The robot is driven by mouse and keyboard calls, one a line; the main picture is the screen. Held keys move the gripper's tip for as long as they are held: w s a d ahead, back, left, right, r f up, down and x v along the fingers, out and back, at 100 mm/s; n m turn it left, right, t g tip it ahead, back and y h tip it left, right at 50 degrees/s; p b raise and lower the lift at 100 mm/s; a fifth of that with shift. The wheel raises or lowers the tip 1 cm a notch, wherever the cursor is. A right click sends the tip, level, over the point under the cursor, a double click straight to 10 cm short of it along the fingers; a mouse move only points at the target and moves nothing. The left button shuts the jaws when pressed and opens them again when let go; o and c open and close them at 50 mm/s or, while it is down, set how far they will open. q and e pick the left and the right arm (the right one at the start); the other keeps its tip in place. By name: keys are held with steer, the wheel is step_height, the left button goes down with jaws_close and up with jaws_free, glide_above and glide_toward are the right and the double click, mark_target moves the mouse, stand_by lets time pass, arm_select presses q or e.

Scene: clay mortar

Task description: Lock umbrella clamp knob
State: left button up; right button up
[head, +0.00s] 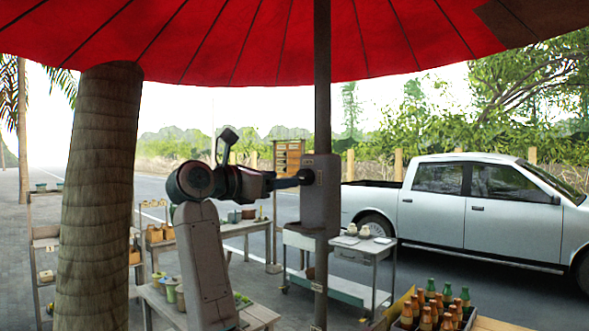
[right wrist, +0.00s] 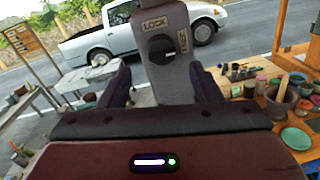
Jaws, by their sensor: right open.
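The umbrella clamp (head: 322,208) is a grey block on the dark umbrella pole (head: 322,90). In the right wrist view the clamp (right wrist: 172,88) carries a round black knob (right wrist: 162,50) with a lighter bar across it. A "LOCK" label (right wrist: 155,23) is above the knob; a second label (right wrist: 183,41) at its right is too small to read. My right gripper (head: 301,179) is at the clamp's left side. In the right wrist view its open fingers (right wrist: 160,72) stand apart on either side of the clamp, with nothing gripped. My left gripper is not in view.
A red umbrella canopy (head: 250,40) spreads overhead. A thick trunk (head: 100,200) stands at left. Low tables with pots and a white cart (head: 365,247) stand behind. A crate of bottles (head: 435,312) is at lower right. A pale pickup truck (head: 450,215) is beyond.

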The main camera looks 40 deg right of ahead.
mark_target(301, 178)
steer(key=d+p, duration=0.1)
steer(key=d, duration=0.1)
steer(key=d+p, duration=0.1)
steer(key=d, duration=0.2)
steer(key=shift+s+r, duration=0.15)
steer(key=shift+d, duration=0.35)
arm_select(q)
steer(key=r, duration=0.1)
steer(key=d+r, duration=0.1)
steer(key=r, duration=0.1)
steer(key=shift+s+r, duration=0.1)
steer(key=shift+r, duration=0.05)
arm_select(e)
steer(key=shift+f, duration=0.2)
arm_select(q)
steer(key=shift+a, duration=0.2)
arm_select(e)
steer(key=c, duration=1)
